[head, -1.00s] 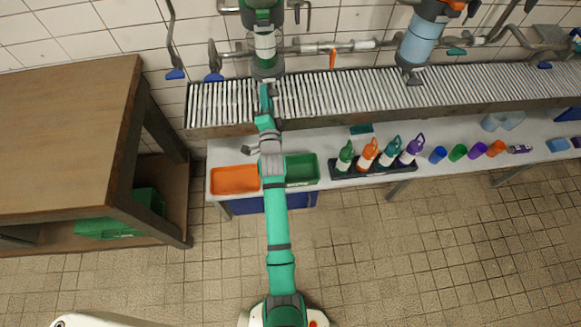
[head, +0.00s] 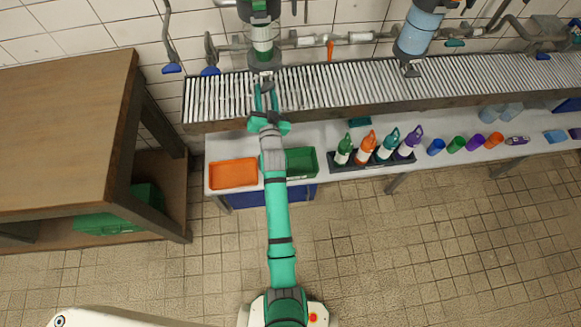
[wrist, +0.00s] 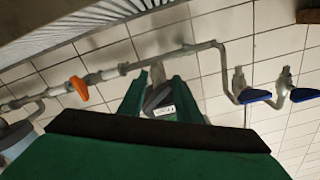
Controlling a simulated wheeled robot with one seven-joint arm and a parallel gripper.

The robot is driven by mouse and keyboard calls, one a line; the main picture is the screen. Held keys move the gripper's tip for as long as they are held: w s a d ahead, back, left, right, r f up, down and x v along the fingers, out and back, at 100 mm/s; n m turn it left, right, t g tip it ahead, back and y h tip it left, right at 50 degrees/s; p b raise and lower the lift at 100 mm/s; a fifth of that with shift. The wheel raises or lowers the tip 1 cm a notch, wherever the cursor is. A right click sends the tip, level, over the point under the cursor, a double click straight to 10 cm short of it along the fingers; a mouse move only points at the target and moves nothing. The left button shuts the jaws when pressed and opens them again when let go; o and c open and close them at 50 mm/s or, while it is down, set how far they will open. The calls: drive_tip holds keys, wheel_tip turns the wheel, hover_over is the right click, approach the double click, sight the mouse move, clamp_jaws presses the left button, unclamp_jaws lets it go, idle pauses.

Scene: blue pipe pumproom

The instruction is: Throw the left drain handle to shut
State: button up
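The left vessel (head: 262,30), green and grey with a clear section, hangs on the wall above the roller conveyor. A dark grey fitting (head: 264,64) is at its lower end; I take it for the left drain handle, but its lever position is too small to tell. My gripper (head: 265,88) is just in front of and below it, over the conveyor, with its two teal fingers apart. In the wrist view my fingers (wrist: 160,84) stand either side of a dark grey piece (wrist: 156,98) with a white label beside it. Contact cannot be told.
An orange lever (head: 330,50) sits on the pipe to the right. Blue-handled valves (head: 210,71) hang to the left. The roller conveyor (head: 340,88) runs beneath. Below it is a bench with an orange tray (head: 233,173), a green tray (head: 301,163) and several bottles. A wooden table (head: 65,130) stands left.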

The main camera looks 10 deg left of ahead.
drive_tip(key=s+d+f+n, duration=0.1)
drive_tip(key=s+d+f, duration=0.1)
drive_tip(key=s, duration=0.5)
drive_tip(key=s+d+f+n+h, duration=0.1)
drive_tip(key=s+d+n, duration=0.1)
drive_tip(key=s+d, duration=0.3)
drive_tip(key=s+d+f+n, duration=0.1)
drive_tip(key=s+d, duration=0.3)
drive_tip(key=s, duration=0.7)
drive_tip(key=shift+s+f+g+h, duration=0.15)
drive_tip(key=shift+f+g+h, duration=0.2)
drive_tip(key=shift+f, duration=0.5)
drive_tip(key=shift+d, duration=0.1)
